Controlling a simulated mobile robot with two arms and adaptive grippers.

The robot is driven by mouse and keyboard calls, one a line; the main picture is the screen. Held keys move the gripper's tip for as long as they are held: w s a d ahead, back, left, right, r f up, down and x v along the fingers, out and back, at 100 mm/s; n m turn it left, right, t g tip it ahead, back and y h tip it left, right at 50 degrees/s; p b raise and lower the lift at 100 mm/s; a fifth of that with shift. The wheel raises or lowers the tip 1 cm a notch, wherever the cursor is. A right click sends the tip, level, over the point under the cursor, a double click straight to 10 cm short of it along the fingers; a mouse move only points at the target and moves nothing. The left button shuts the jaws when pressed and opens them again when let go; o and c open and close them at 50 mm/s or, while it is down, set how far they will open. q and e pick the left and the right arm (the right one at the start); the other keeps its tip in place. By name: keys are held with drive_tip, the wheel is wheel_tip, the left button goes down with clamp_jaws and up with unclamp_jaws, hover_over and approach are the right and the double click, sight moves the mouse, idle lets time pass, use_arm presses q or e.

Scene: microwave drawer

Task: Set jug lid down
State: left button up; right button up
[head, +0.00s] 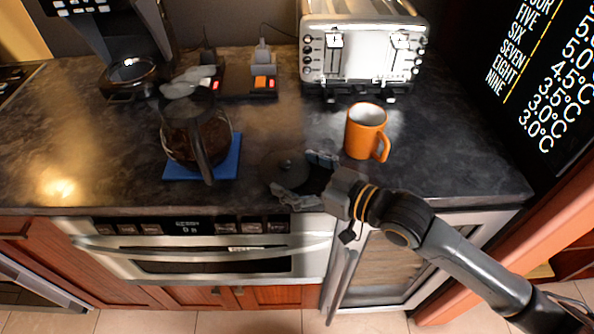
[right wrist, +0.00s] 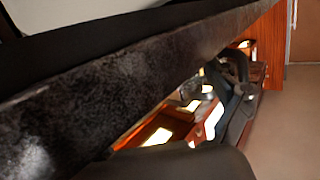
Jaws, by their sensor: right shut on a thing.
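My right gripper (head: 298,181) is low over the front of the dark counter, shut on the dark round jug lid (head: 288,168). The lid blends into the counter, so I cannot tell whether it touches the surface. The glass jug (head: 188,142), with dark contents and its handle toward me, stands on a blue mat (head: 229,163) to the left of the gripper. Grey shapes show over the jug's top; I cannot make out what they are. My left gripper is not in view.
An orange mug (head: 362,136) stands close behind and right of my right gripper. A toaster (head: 362,50) is at the back, and a coffee machine (head: 125,45) at the back left. The counter's front edge (right wrist: 150,85) crosses the right wrist view. Counter between jug and mug is mostly clear.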

drive_tip(key=o, duration=0.8)
drive_tip(key=shift+f, duration=0.15)
drive_tip(key=shift+o, duration=0.2)
drive_tip(key=shift+s+d+r, duration=0.1)
drive_tip(key=shift+d+r, duration=0.05)
drive_tip(key=shift+r, duration=0.05)
drive_tip(key=b+v, duration=0.1)
drive_tip(key=v, duration=1)
drive_tip(key=shift+s+d, duration=0.25)
drive_tip(key=shift+r, duration=0.1)
